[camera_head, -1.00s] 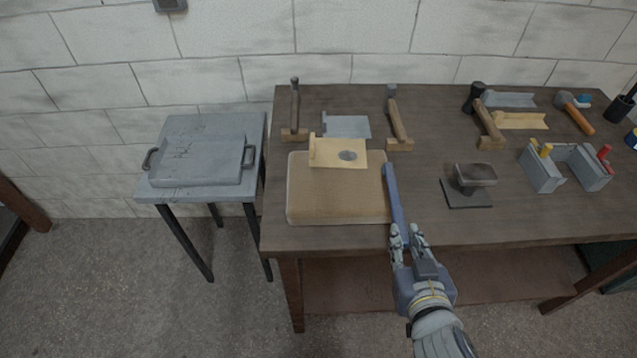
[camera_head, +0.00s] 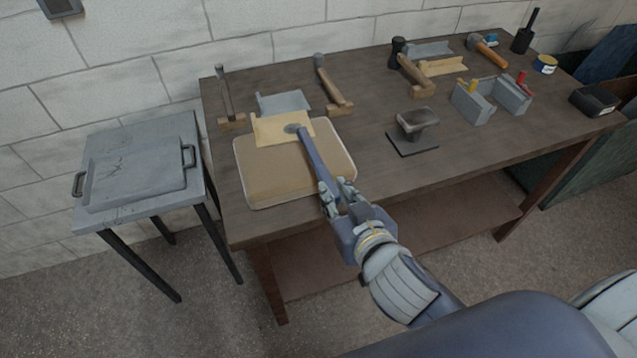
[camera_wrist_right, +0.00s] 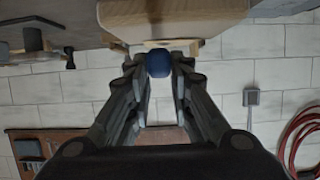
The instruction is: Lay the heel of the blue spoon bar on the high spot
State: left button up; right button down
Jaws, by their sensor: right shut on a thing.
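The blue spoon bar (camera_head: 315,158) is held by my right gripper (camera_head: 335,193), which is shut on its near end. The bar reaches away over the tan pad (camera_head: 263,181). Its far end, the heel, appears at the right edge of the grey oval high spot (camera_head: 290,128) and hides part of it. I cannot tell whether they touch. The spot is on the yellow panel (camera_head: 268,132), which lies on the far part of the pad. In the right wrist view the bar (camera_wrist_right: 158,63) shows end-on between the fingers. My left gripper is out of view.
A dark stake on a plate (camera_head: 417,125) and a grey open box (camera_head: 472,106) stand right. A small grey table (camera_head: 140,150) stands left.

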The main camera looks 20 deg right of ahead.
aim_at(319, 165)
jog(key=w, duration=0.2)
jog(key=w+p, duration=0.1)
jog(key=w, duration=0.2)
jog(key=w+p, duration=0.1)
jog(key=w, duration=0.1)
jog(key=shift+w+a+f, duration=0.25)
jog(key=shift+w, duration=0.05)
jog(key=shift+w+p, duration=0.35)
jog(key=shift+w, duration=0.2)
notch_tip(319, 165, down, 4)
jog(key=shift+r+p, duration=0.1)
jog(key=shift+p, duration=0.2)
jog(key=c, duration=1.4)
grip_release()
jog(key=shift+c, duration=0.2)
